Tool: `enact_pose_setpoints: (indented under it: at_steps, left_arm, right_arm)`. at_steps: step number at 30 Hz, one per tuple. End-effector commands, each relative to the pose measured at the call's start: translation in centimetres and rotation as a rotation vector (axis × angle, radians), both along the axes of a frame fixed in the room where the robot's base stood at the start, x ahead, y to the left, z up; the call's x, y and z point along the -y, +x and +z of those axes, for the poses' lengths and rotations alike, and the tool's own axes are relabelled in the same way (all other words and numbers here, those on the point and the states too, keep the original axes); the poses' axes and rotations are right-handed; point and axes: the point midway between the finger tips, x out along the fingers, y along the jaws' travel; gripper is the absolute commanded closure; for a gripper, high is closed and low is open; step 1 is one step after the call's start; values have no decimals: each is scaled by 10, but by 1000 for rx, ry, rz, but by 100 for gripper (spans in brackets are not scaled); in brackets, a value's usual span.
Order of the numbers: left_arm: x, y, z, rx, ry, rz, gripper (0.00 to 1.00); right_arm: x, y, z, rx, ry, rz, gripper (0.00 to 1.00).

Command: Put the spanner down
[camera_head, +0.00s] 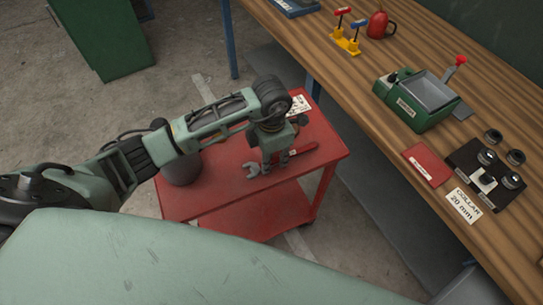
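The spanner (303,150) lies level at the top of the red trolley (205,204), its grey open jaw to the left and red handle to the right. My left gripper (277,167) points down over the spanner's middle and hides part of it. Two fingertips show a little apart, but I cannot tell whether they grip the spanner. I also cannot tell whether the spanner rests fully on the trolley top. My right gripper is not in view.
A dark grey pot (181,170) is on the trolley's left, partly behind my arm. A white label (299,105) is at its back. The wooden bench (335,85) at right bears a green machine (408,112), a red can (379,25) and a dark block with collars (477,178).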

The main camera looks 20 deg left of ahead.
Motion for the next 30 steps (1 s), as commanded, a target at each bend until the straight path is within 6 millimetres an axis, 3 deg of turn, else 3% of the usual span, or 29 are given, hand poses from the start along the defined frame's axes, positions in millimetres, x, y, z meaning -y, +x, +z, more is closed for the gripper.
enact_pose_setpoints:
  at_steps: [15,30]
  left_arm:
    - [0,1,9,2,-1,-1,66]
    - [0,1,105,4,0,-1,66]
  right_arm:
    - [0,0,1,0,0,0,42]
    - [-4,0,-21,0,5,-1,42]
